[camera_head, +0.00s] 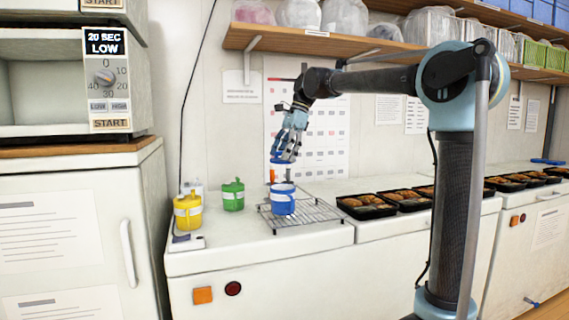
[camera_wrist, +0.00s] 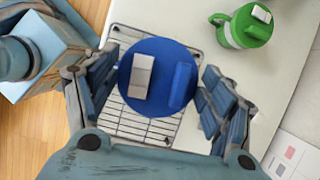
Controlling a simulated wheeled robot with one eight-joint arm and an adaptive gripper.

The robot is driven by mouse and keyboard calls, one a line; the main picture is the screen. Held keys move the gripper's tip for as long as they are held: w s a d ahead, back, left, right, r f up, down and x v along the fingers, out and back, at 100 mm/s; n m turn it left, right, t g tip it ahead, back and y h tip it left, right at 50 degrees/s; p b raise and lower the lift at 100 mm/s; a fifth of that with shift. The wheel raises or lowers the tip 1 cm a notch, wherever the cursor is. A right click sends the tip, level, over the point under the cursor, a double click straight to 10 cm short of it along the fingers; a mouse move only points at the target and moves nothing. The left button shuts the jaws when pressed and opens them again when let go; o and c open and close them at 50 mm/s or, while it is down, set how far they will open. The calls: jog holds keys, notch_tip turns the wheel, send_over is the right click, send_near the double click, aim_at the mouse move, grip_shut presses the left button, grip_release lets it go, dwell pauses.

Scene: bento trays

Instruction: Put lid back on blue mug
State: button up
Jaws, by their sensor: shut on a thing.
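The blue mug (camera_head: 282,203) stands upright on a wire rack in the head view, with a white label band. My gripper (camera_head: 285,153) is above the mug, pointing down, with a clear gap between them. It is shut on the blue lid (camera_wrist: 152,100), a round disc with a raised blue grip and a pale label, held between the fingers in the wrist view. The lid's edge shows small and partly hidden under the fingers in the head view (camera_head: 279,161). In the wrist view the mug is hidden behind the lid.
The wire rack (camera_head: 328,211) lies on the white counter. A green mug (camera_head: 233,197) and a yellow mug (camera_head: 188,214), both lidded, stand to its left. Black bento trays (camera_head: 362,213) line the counter to the right. A wooden shelf (camera_head: 290,39) with bags runs above.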

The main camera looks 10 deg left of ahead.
notch_tip(320, 180, down, 8)
dwell(0.9)
jog(key=shift+s+f, duration=0.1)
jog(key=shift+f, duration=0.15)
dwell(2.1)
jog(key=o, duration=1.2)
jog(key=shift+c, duration=0.2)
jog(key=shift+r, duration=3.55)
